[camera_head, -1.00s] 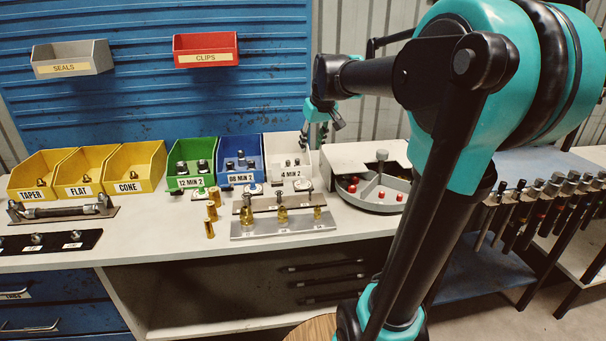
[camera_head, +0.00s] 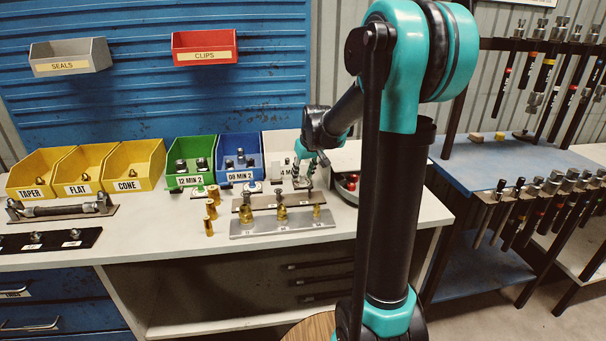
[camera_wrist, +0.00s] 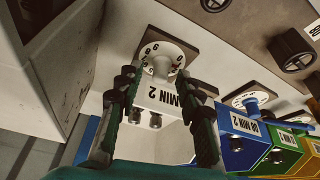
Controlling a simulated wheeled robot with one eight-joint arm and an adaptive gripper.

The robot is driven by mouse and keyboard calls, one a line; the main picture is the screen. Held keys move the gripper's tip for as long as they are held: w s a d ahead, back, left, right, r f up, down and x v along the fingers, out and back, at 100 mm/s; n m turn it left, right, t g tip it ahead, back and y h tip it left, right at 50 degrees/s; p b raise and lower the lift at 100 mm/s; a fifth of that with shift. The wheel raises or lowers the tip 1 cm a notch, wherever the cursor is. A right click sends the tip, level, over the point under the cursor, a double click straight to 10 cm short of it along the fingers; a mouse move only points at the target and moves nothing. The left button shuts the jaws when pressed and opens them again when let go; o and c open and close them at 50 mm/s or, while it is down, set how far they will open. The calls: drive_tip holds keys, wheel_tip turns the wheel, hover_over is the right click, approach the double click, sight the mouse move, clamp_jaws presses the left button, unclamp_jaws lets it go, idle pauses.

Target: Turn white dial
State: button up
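The white dial (camera_wrist: 165,57) has a round face with black numbers, some red marks and a pale knob in its middle. It sits on a small brown plate in front of the white bin (camera_wrist: 160,97), marked "MIN 2". In the wrist view my gripper (camera_wrist: 158,80) is open, its two dark fingers apart on the left and right of the knob. I cannot tell whether they touch it. In the head view my gripper (camera_head: 304,180) is low in front of the white bin (camera_head: 278,150) and hides the dial.
The blue bin (camera_wrist: 238,140) and its dial (camera_wrist: 250,98) are close on the right in the wrist view. The green bin (camera_head: 190,160) stands beyond it. A metal block with brass fittings (camera_head: 282,222) lies in front. A grey tray with red pieces (camera_head: 347,183) is to the right.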

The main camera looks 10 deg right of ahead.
drive_tip(key=shift+f, duration=0.1)
clamp_jaws()
drive_tip(key=shift+m, duration=0.3)
drive_tip(key=shift+a+m+h, duration=0.1)
drive_tip(key=shift+m+h, duration=0.45)
drive_tip(key=shift+m, duration=0.75)
drive_tip(key=shift+a+m+h, duration=0.1)
drive_tip(key=shift+m+h, duration=0.45)
drive_tip(key=shift+m, duration=0.75)
unclamp_jaws()
